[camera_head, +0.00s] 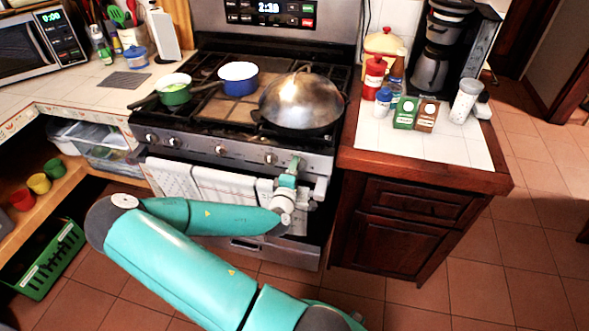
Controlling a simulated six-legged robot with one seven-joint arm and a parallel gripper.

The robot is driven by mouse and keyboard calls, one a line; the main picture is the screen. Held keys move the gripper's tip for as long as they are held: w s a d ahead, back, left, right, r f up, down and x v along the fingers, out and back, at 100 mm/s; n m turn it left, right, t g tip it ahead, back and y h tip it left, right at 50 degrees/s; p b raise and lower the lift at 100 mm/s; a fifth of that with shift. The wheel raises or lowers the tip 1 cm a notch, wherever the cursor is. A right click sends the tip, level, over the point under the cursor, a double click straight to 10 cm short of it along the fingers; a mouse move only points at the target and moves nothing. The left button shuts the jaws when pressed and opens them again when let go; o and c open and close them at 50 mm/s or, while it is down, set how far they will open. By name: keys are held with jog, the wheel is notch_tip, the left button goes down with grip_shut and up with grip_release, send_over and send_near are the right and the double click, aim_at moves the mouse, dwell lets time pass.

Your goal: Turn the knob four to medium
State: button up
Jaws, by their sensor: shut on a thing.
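The stove (215,135) has a row of knobs along its front panel. Visible knobs include a pair at the left, a middle knob (220,150) and one further right (270,158). My gripper (295,163) is at the right end of the panel, just right of that last visible knob. It is shut on a knob there, which its fingers hide. I cannot read the knobs' numbers or the held knob's setting.
Towels (225,188) hang on the oven door below the panel. A lidded wok (301,101), a blue pot (238,79) and a green pan (174,89) stand on the stove. The right counter (415,163) holds bottles, boxes and a coffee maker (437,50).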

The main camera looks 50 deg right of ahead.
dwell(0.3)
jog(key=o, duration=0.9)
jog(key=shift+d, duration=0.1)
jog(key=shift+o, duration=0.2)
jog(key=v, duration=1.4)
